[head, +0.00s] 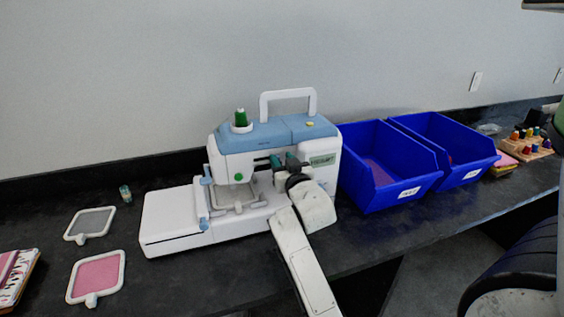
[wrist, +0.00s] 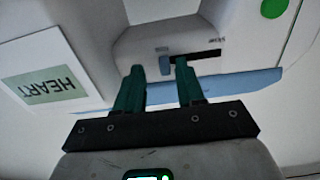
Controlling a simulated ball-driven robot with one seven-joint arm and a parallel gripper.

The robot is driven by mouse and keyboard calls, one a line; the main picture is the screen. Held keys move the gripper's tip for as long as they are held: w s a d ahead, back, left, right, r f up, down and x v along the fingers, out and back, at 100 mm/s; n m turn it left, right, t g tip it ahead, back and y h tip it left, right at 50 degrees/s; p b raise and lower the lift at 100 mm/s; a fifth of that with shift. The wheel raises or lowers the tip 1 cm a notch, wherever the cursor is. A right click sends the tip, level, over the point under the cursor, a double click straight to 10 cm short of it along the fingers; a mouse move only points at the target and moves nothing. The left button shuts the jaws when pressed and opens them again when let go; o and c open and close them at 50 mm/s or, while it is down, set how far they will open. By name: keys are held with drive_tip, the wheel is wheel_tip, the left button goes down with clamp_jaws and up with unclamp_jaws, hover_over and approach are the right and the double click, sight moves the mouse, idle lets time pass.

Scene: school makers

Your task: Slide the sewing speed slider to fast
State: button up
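The white sewing machine (head: 222,168) with a light blue top stands on the dark counter. In the wrist view its front shows upside down, with a dark slider slot (wrist: 205,55) and small lettering, seemingly "slow", at the slot's right end. A small grey-blue knob (wrist: 164,62), apparently the speed slider, sits at the slot's left end. My gripper (wrist: 159,66) is open at the machine's front, its dark green fingers apart. The knob appears between the fingertips, nearer the right one, which overlaps the slot. I cannot tell whether they touch. My gripper (head: 281,160) hides the slider in the head view.
Two blue bins (head: 376,205) stand right of the machine. Spools on a wooden rack (head: 527,148) are farther right. Two framed hoops (head: 96,276) and a thread spool (head: 125,193) lie at left. A "HEART" label (wrist: 45,86) is on the machine's front.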

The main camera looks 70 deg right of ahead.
drive_tip(key=b+v, duration=0.1)
drive_tip(key=v, duration=1)
drive_tip(key=shift+b, duration=0.3)
drive_tip(key=shift+w, duration=0.1)
drive_tip(key=w+a+f+n+g+y, duration=0.2)
drive_tip(key=a+f+n+y, duration=0.3)
drive_tip(key=a+f, duration=0.5)
drive_tip(key=w+a+f+n+g+y, duration=0.25)
drive_tip(key=a+f+y, duration=0.5)
drive_tip(key=a, duration=0.55)
drive_tip(key=s+a+f+n+g+y, duration=0.2)
drive_tip(key=s+a+f+n, duration=0.15)
drive_tip(key=a, duration=0.35)
drive_tip(key=s+d+f+m+g, duration=0.1)
drive_tip(key=s+f+g, duration=0.3)
drive_tip(key=s, duration=0.6)
wheel_tip(320, 180, down, 3)
drive_tip(key=shift+d+r+h, duration=0.1)
drive_tip(key=shift+d+h, duration=0.35)
